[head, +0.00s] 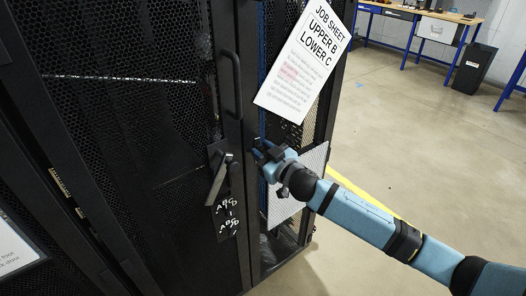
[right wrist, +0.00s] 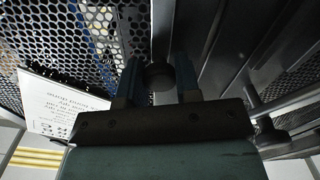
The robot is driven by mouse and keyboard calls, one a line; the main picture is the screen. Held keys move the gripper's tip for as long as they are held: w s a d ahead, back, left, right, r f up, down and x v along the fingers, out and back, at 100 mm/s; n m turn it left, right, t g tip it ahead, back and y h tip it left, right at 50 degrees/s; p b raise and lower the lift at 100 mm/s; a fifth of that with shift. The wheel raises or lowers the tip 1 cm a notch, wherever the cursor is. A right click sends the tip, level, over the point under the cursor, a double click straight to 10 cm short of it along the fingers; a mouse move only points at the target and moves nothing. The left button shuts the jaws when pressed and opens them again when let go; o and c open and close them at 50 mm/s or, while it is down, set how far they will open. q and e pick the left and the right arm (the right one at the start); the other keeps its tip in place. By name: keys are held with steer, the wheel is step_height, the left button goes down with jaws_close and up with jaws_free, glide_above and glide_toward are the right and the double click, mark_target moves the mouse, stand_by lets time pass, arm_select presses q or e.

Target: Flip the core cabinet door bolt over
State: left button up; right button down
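The core cabinet door (head: 150,150) is a black mesh door that looks closed. A grey lever-like bolt (head: 218,180) sits on its right edge, tilted, its lower end pointing down and left. My right gripper (head: 262,151) is to the right of this lever, near the cabinet's front edge and apart from the lever. In the right wrist view its two blue fingers (right wrist: 158,82) stand apart. A dark round piece (right wrist: 159,76) shows between them; I cannot tell what it is or whether they touch it. My left gripper is not in view.
A long vertical door handle (head: 231,85) stands above the lever. A job sheet (head: 300,65) reading "UPPER B, LOWER C" hangs above my right gripper. A label (head: 227,217) is below the lever. Open floor (head: 420,140) lies right; a bin (head: 474,66) and workbench (head: 425,14) are far back.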

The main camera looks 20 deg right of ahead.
step_height(320, 180, down, 4)
steer(key=shift+s+r+b, duration=0.1)
steer(key=shift+r+b, duration=0.1)
steer(key=shift+b, duration=0.85)
steer(key=c, duration=0.8)
jaws_free()
steer(key=v, duration=1.3)
steer(key=shift+s+d, duration=0.15)
steer(key=shift+s, duration=0.2)
steer(key=shift+r, duration=0.1)
